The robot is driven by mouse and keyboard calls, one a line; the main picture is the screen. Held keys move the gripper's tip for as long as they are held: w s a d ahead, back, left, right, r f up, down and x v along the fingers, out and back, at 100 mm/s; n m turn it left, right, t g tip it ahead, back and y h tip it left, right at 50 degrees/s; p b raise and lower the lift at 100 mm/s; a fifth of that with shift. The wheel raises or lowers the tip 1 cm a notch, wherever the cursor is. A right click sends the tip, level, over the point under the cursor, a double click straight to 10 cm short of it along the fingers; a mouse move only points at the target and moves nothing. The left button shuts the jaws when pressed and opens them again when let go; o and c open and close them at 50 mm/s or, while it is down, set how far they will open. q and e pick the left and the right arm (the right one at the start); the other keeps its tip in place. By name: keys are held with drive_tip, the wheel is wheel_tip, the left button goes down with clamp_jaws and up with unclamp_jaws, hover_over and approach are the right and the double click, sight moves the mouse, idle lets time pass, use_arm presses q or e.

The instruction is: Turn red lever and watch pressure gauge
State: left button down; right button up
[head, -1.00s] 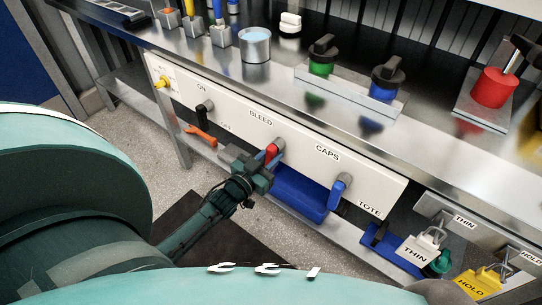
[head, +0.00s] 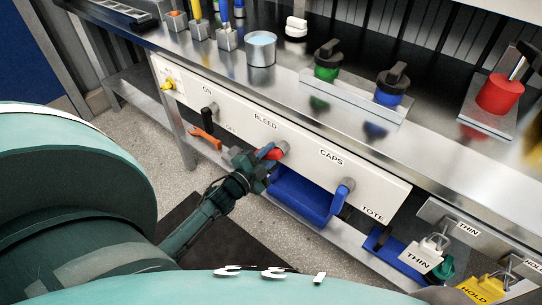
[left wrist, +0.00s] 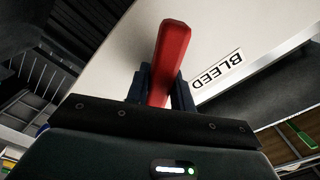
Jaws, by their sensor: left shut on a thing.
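The red lever (head: 276,154) is on the white panel (head: 225,127) under the bench, by the BLEED label. It sits well off straight down, angled to the left from its pivot. My left gripper (head: 266,157) is shut on it and partly hides it in the head view. In the left wrist view the red lever (left wrist: 172,50) stands up between the two dark fingers of my left gripper (left wrist: 163,88), with the BLEED label beside it. I make out no pressure gauge in either view. My right gripper is not in view.
A black lever (head: 209,112) is to the left and a blue lever (head: 343,194) to the right on the same panel. A blue bin (head: 303,197) is below. Locks on tags marked THIN (head: 425,255) and HOLD (head: 481,290) hang at lower right.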

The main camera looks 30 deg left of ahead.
use_arm(q)
drive_tip(key=m, duration=0.3)
drive_tip(key=r+m, duration=0.1)
drive_tip(key=m, duration=0.2)
drive_tip(key=shift+a+r+m+b, duration=0.1)
drive_tip(key=shift+a+m+b, duration=0.1)
drive_tip(key=shift+m+b, duration=0.2)
idle(0.4)
drive_tip(key=c, duration=1.2)
unclamp_jaws()
drive_tip(key=s+a, duration=0.1)
drive_tip(key=s, duration=1.2)
drive_tip(key=shift+s, duration=0.1)
